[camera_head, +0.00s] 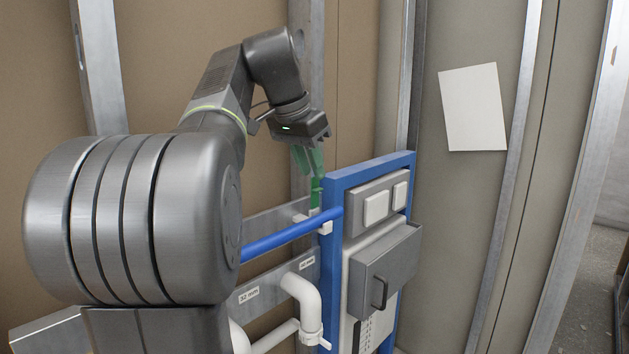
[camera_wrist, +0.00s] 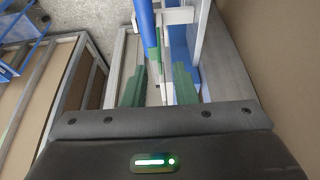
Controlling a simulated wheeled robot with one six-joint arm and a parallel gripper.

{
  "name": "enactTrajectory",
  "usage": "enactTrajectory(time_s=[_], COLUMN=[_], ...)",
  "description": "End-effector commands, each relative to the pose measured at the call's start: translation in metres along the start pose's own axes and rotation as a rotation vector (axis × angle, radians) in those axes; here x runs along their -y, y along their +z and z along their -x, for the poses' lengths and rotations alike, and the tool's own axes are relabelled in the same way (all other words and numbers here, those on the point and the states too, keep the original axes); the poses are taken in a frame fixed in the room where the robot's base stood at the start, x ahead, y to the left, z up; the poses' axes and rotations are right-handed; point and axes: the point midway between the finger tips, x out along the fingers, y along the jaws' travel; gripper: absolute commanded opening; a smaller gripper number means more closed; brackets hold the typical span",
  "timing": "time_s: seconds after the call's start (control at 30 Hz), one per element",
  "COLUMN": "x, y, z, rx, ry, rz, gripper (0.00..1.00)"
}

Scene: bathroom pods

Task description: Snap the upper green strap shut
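My gripper (camera_head: 308,172) points down beside the top left corner of the blue frame. Its two green fingers are apart. In the wrist view, my gripper (camera_wrist: 160,68) is open, with one finger at each side of a gap. A narrow green strap (camera_head: 316,194) stands just below the fingers in the head view, near the left end of the white bracket. In the wrist view, the green strap (camera_wrist: 154,56) shows beside the blue pipe (camera_wrist: 147,24), between the fingers. I cannot tell whether the strap is open or touches a finger.
The blue frame (camera_head: 331,240) carries a grey box with a handle (camera_head: 384,270) and a plate with white buttons (camera_head: 376,208). The blue pipe (camera_head: 285,239) runs left from the frame. A white pipe (camera_head: 303,293) bends below it. A metal stud stands close behind my gripper.

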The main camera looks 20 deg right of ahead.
Motion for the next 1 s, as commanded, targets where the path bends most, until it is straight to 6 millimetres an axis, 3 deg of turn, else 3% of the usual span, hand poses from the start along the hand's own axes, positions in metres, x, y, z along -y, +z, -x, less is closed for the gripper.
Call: enactTrajectory(time_s=[0.23,0.6,0.73,1.0], x=[-0.001,0.0,0.0,-0.001], y=[0.0,0.0,0.0,0.0], z=[-0.03,-0.036,-0.035,-0.035], rx=[0.001,0.0,0.0,0.0], ry=[0.002,0.0,0.0,-0.004], rz=[0.0,0.0,0.0,-0.002], gripper=[0.25,0.25,0.0,0.0])
